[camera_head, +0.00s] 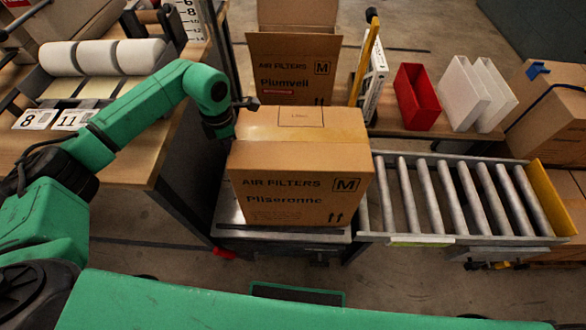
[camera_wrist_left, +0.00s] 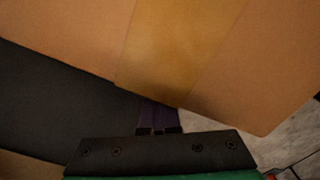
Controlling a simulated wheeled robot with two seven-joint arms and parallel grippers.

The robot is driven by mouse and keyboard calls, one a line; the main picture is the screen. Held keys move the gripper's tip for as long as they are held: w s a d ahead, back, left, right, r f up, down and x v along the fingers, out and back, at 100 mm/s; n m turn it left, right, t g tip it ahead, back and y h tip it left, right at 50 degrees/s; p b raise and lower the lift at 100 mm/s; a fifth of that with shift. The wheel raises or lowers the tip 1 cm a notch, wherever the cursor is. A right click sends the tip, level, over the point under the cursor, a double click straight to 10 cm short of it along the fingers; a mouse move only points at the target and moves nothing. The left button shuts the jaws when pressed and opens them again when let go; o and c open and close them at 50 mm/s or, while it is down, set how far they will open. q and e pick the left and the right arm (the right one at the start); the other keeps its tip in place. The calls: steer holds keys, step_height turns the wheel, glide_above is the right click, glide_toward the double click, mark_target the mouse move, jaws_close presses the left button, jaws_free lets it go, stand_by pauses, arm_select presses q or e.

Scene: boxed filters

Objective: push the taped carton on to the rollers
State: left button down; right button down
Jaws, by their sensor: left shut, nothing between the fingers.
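The taped carton (camera_head: 290,178) is a closed brown box marked "AIR FILTERS", with tape along its top. It stands upright on a low grey platform (camera_head: 285,236), just left of the rollers (camera_head: 455,195). Its right side is close to the first roller; any overlap is hard to tell. My left gripper (camera_head: 226,130) is at the carton's left side, shut and empty. In the left wrist view the carton's side with a tape strip (camera_wrist_left: 172,45) fills the top, and the fingertips (camera_wrist_left: 160,118) are at its lower edge; contact is unclear. My right gripper is out of view.
The rollers end at a yellow stop plate (camera_head: 552,198). Another carton (camera_head: 292,78) stands open behind. A red bin (camera_head: 416,97) and white bins (camera_head: 470,95) stand on a shelf behind the rollers. A wooden bench (camera_head: 120,155) is at left. The rollers are otherwise bare.

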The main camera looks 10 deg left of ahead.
arm_select(q)
steer(key=shift+w+d, duration=0.1)
steer(key=shift+d, duration=0.9)
steer(key=shift+w+d+b, duration=0.1)
steer(key=shift+d+b, duration=0.2)
steer(key=shift+d, duration=2.2)
steer(key=shift+w+d+b, duration=0.2)
steer(key=shift+d+b, duration=0.3)
steer(key=shift+d, duration=2)
steer(key=d+b, duration=0.1)
steer(key=d, duration=0.4)
steer(key=shift+w, duration=0.15)
